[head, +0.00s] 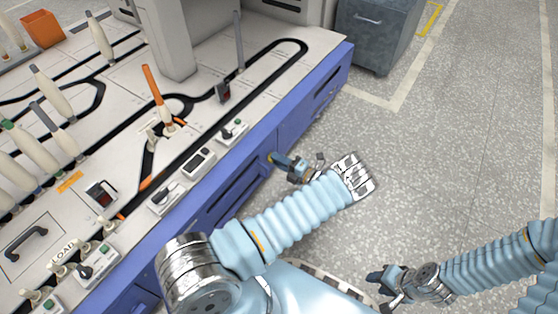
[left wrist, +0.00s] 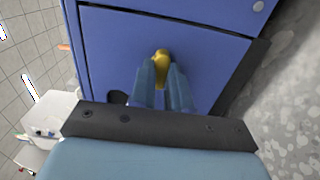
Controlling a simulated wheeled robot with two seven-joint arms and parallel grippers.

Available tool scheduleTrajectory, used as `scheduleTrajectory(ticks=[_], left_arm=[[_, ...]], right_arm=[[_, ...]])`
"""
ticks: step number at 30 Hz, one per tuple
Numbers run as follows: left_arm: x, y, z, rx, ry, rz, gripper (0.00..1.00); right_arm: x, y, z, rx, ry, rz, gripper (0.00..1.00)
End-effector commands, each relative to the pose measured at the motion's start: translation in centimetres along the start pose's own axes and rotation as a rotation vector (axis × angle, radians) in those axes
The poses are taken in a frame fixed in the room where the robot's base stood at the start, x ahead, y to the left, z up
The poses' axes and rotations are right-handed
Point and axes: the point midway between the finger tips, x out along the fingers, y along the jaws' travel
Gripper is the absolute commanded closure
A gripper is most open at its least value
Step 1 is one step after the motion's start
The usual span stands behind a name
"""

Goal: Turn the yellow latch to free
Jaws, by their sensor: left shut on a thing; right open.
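The yellow latch (left wrist: 161,58) sits on the blue front panel of the machine in the left wrist view. My left gripper (left wrist: 162,72) is shut on it, with a fingertip on each side. In the head view, a small yellow bit of the latch (head: 270,158) shows at the tips of my left gripper (head: 278,160), against the blue side of the machine. The fingers hide part of the latch, and its exact angle is hard to tell. My right gripper (head: 383,283) is open and empty, low at the right over the floor.
The machine's white top (head: 300,75) carries black tracks, several bobbins and small control boxes (head: 198,162). An orange bin (head: 42,28) stands at the upper left. A grey cabinet (head: 375,38) stands at the back. The speckled floor (head: 450,150) at the right is clear.

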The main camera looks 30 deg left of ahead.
Motion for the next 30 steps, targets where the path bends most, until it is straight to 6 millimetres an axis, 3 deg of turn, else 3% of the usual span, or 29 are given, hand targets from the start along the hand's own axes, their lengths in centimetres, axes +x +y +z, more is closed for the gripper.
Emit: scheduleTrajectory(ticks=[13,30], left_arm=[[-0.1,-0.2,0.0,-0.124,0.0,-0.002,1.0],[-0.1,-0.3,0.0,-0.639,0.0,-0.002,1.0]], right_arm=[[0.9,0.3,0.0,0.0,0.002,0.0,0.57],[3.1,1.2,-0.1,0.002,0.008,0.001,0.57]])
